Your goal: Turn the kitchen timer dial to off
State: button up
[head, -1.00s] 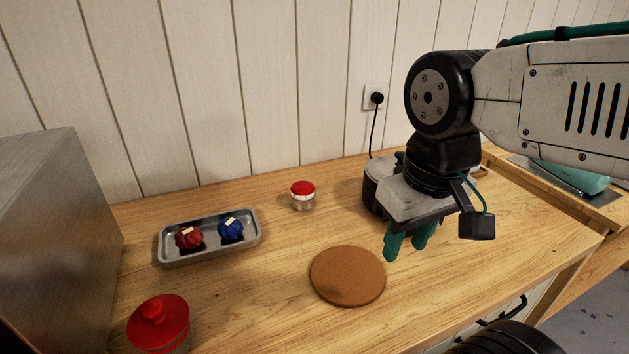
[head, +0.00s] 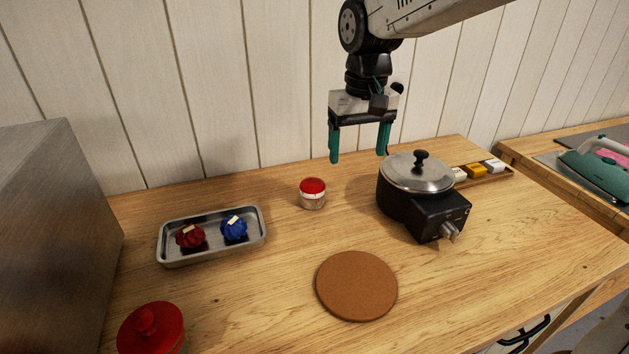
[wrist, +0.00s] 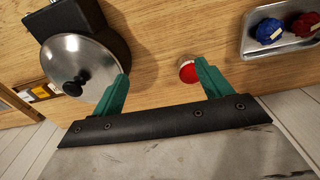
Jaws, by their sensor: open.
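My gripper (head: 358,157) is open and empty, fingers pointing down, raised above the back of the table. Its two teal fingers also show in the wrist view (wrist: 160,72). A small round red-topped thing (head: 313,193) with a pale lower part stands upright on the table, below and left of my gripper; it also shows beside a finger in the wrist view (wrist: 187,72). I cannot tell whether it is the timer; no dial marks are readable. A black appliance (head: 425,213) with a metal knob (head: 449,232) stands to the right, apart from my gripper. The knob's setting is not readable.
A metal lid (head: 410,172) covers the appliance. A metal tray (head: 168,258) holds red and blue bundles. A cork mat (head: 356,286) lies at the front and a red-lidded pot (head: 150,325) at front left. A grey box (head: 60,230) borders the left. The table's middle is clear.

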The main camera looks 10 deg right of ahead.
send_over(313, 183)
jog(key=shift+n, duration=0.4)
jog(key=f, duration=0.5)
jog(key=shift+s+d+f, duration=0.15)
jog(key=shift+s, duration=0.05)
jog(key=shift+w+f, duration=0.15)
jog(key=shift+f, duration=0.15)
notch_tip(313, 183, down, 8)
jog(key=shift+r, duration=0.2)
jog(key=c, duration=1)
